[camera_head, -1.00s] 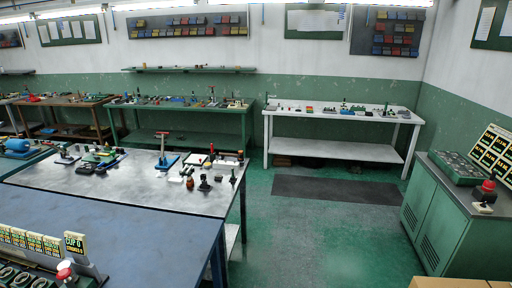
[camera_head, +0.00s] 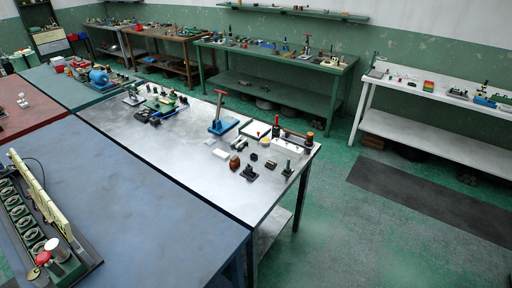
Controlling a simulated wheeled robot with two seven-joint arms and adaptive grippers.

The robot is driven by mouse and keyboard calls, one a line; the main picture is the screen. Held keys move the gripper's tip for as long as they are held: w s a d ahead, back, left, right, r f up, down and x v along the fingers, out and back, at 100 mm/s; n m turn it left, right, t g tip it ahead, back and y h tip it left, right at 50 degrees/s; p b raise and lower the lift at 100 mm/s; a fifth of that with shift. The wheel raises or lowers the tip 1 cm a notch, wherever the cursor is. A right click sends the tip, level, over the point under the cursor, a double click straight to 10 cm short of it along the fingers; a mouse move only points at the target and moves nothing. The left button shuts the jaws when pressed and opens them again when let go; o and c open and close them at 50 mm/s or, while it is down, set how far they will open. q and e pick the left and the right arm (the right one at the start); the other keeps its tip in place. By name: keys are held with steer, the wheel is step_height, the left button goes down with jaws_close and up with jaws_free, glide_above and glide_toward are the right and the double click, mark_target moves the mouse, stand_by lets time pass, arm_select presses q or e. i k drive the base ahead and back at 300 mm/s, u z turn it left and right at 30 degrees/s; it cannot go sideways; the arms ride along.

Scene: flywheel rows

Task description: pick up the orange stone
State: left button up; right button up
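A small orange-brown lump (camera_head: 235,162) sits near the right part of the grey metal table (camera_head: 185,160) in the head view. It may be the orange stone, but it is too small to tell for sure. Small dark parts stand just right of it, and a white block lies just left of it. Neither of my grippers is in view, so nothing is seen near the lump.
A blue-topped table (camera_head: 130,215) fills the near left, with a green tray of round parts (camera_head: 30,225) on it. A blue stand with a red-topped post (camera_head: 218,118) is behind the lump.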

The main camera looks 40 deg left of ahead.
mark_target(235, 161)
steer(key=i, duration=2.85)
steer(key=u, duration=2.05)
